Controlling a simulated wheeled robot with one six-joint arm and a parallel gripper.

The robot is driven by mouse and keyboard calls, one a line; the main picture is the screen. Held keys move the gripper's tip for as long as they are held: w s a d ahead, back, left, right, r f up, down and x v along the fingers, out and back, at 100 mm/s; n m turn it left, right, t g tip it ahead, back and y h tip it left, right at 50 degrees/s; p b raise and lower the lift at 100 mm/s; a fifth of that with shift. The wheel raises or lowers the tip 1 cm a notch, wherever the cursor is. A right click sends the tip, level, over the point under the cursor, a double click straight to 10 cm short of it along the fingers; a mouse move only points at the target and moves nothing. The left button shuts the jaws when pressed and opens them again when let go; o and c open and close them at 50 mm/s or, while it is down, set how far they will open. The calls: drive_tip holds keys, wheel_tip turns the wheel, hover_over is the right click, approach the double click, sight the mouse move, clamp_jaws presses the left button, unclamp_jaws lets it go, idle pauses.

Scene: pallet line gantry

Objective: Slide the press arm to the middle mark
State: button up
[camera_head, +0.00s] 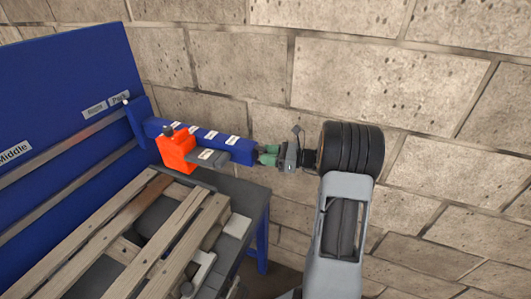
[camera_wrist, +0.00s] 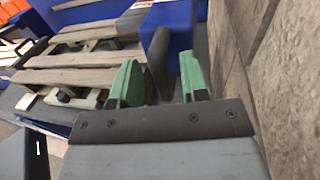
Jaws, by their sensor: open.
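The press arm (camera_head: 200,138) is a blue beam with several small white labels, reaching out from the blue back panel toward the right. An orange block (camera_head: 176,150) sits on it, with a dark grey bar (camera_head: 222,157) beside the beam. My gripper (camera_head: 268,154), with green fingertips, is open at the beam's right end. In the wrist view my gripper (camera_wrist: 158,84) has a dark rod (camera_wrist: 159,60) lined up between its fingers, beside the blue beam end (camera_wrist: 178,22). Contact cannot be told. A "Middle" label (camera_head: 14,153) is on the panel at far left.
The blue panel (camera_head: 60,85) carries two more labels near its right edge and grey rails. A wooden pallet (camera_head: 130,245) lies on a dark table below the beam. A stone block wall (camera_head: 350,80) stands close behind my gripper.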

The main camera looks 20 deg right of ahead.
drive_tip(key=shift+w+a, duration=0.35)
drive_tip(key=shift+a, duration=0.1)
clamp_jaws()
idle(0.3)
